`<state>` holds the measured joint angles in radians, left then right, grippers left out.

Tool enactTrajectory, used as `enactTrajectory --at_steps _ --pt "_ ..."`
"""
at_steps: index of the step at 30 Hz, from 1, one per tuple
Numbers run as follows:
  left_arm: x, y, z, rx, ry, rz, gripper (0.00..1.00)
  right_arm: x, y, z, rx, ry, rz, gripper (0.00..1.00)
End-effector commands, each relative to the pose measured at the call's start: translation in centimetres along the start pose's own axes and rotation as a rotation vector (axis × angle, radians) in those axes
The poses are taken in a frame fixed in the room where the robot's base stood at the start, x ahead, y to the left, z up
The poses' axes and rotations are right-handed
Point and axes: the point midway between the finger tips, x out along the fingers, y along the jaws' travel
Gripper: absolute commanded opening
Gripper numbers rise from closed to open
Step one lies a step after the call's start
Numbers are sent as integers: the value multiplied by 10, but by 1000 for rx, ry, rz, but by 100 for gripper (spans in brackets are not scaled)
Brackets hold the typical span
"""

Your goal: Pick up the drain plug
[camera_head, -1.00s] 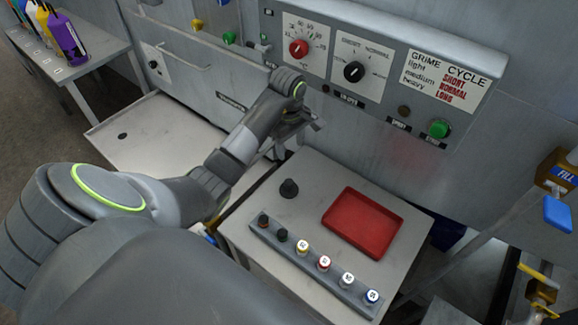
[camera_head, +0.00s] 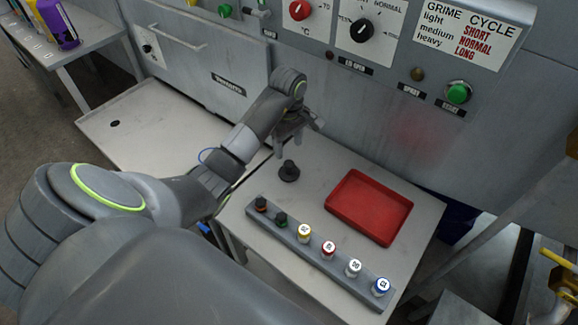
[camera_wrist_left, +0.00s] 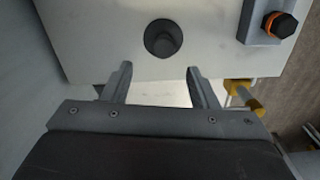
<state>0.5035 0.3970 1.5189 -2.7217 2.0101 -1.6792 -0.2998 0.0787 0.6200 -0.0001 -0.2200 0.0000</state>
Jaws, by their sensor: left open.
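The drain plug (camera_head: 289,172) is a small dark grey plug with a round base and a knob on top. It stands upright on the grey side table, left of the red tray. In the left wrist view the plug (camera_wrist_left: 163,39) lies ahead of the fingertips, near the middle between them. My left gripper (camera_head: 290,140) is above and just behind the plug, apart from it. Its two fingers (camera_wrist_left: 158,72) are spread and nothing is between them. My right gripper is not in view.
A red tray (camera_head: 369,207) lies on the table (camera_head: 236,213), right of the plug. A grey rack (camera_head: 318,262) with several capped bottles runs along the front edge. The machine's panel wall (camera_head: 370,110) rises behind. A lower metal surface (camera_head: 150,130) lies to the left.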

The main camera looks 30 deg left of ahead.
Motion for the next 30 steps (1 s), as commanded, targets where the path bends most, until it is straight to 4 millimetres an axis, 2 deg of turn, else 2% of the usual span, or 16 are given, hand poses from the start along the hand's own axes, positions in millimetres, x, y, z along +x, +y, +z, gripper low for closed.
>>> enactTrajectory --at_steps 1,6,14,20,25,30 --pt "12 0 0 0 0 0 54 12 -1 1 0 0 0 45" --pt "29 0 0 0 0 0 54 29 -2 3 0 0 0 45" --pt "38 -1 2 0 0 0 54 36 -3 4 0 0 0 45" --pt "63 -5 8 0 -2 -2 54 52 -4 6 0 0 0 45" --pt "80 -5 8 0 -3 -3 54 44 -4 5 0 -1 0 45" --pt "83 -4 8 1 -1 0 54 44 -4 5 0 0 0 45"
